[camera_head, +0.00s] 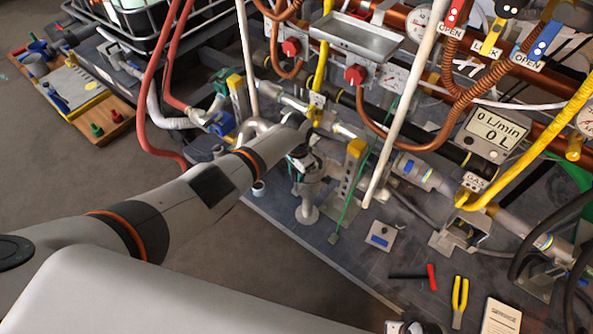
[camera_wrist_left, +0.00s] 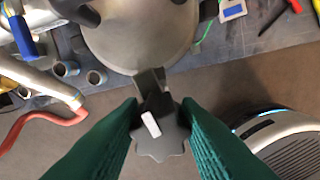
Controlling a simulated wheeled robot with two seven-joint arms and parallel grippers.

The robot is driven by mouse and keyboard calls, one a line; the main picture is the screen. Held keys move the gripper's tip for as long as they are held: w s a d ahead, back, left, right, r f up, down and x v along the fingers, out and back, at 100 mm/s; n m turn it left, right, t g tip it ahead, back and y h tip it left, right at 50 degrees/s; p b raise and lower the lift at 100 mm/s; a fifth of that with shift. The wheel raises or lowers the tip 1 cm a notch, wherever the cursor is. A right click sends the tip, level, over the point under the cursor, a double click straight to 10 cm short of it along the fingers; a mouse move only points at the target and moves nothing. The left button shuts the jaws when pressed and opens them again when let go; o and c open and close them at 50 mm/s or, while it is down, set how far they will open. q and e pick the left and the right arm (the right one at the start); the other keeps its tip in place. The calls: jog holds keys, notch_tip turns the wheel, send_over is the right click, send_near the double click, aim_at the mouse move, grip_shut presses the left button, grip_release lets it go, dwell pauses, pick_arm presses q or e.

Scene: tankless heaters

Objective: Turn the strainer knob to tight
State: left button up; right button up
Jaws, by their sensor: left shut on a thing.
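The strainer knob (camera_wrist_left: 158,128) is dark grey, lobed, with a white mark on its stem. It shows in the left wrist view below a large grey metal body (camera_wrist_left: 140,35). My left gripper (camera_wrist_left: 160,115) has its two green fingers on either side of the knob, closed on it. In the head view my left arm reaches in from the left to the pipework, and the left gripper (camera_head: 303,160) is at a grey upright fitting (camera_head: 307,192). The arm and wrist hide the knob there. My right gripper is not clearly seen.
Pipes, hoses and a white sloping pole (camera_head: 405,100) crowd around the gripper. A yellow-topped bracket (camera_head: 350,165) stands just right of it. Open floor lies in front.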

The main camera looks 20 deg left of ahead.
pick_arm(q)
jog(key=shift+m, duration=1)
pick_arm(e)
jog(key=shift+w, duration=0.1)
pick_arm(q)
jog(key=o, duration=1)
pick_arm(e)
jog(key=shift+s+f, duration=0.1)
jog(key=shift+s, duration=0.1)
pick_arm(q)
jog(key=shift+r, duration=0.1)
jog(key=shift+r, duration=0.25)
notch_tip(320, 180, up, 6)
jog(key=p, duration=0.3)
jog(key=shift+r, duration=0.4)
pick_arm(e)
jog(key=s+f, duration=0.6)
jog(key=f, duration=0.3)
jog(key=shift+d+f+g, duration=0.15)
jog(key=shift+d+g, duration=0.25)
jog(key=shift+d, duration=0.05)
